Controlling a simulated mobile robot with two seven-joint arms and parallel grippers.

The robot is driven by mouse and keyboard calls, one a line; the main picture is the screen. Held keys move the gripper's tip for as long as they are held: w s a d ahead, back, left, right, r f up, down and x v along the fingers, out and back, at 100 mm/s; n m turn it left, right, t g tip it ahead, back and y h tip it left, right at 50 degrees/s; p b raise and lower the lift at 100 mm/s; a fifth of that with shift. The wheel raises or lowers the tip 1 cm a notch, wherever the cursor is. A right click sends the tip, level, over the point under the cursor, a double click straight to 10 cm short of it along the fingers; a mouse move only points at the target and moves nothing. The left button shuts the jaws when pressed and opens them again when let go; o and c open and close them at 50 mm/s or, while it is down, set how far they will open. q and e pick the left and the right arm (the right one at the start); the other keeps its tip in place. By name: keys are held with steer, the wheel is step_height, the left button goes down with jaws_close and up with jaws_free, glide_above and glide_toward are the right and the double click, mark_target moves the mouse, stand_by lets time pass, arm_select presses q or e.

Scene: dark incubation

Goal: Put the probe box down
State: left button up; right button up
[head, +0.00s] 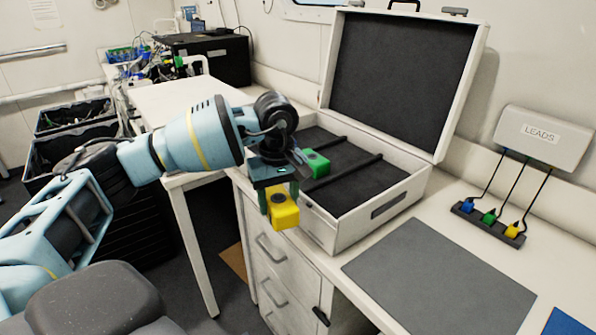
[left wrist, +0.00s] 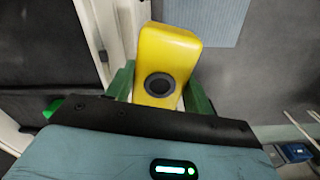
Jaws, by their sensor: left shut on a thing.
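The probe box, which I take to be the yellow box (head: 285,213) with a round dark port, is in my left gripper (head: 279,197). The green fingers are shut on its sides, and the box hangs below the hand. In the head view it appears in front of the open case's near-left wall, over the drawer fronts. The yellow box also shows in the left wrist view (left wrist: 170,52), between the fingers (left wrist: 160,88). Its exact height above the bench cannot be told. My right gripper is not in view.
An open white case (head: 405,190) with dark foam holds a green box (head: 317,163). A clear grey mat (head: 440,275) lies on the bench to the right. Behind it, a LEADS unit (head: 543,138) has cables running to a dark strip (head: 487,223) with blue, green and yellow plugs.

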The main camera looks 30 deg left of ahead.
arm_select(q)
steer(key=s+d+f+m, duration=0.7)
steer(key=s+d+m, duration=0.4)
steer(key=d, duration=0.2)
steer(key=shift+s+d, duration=0.2)
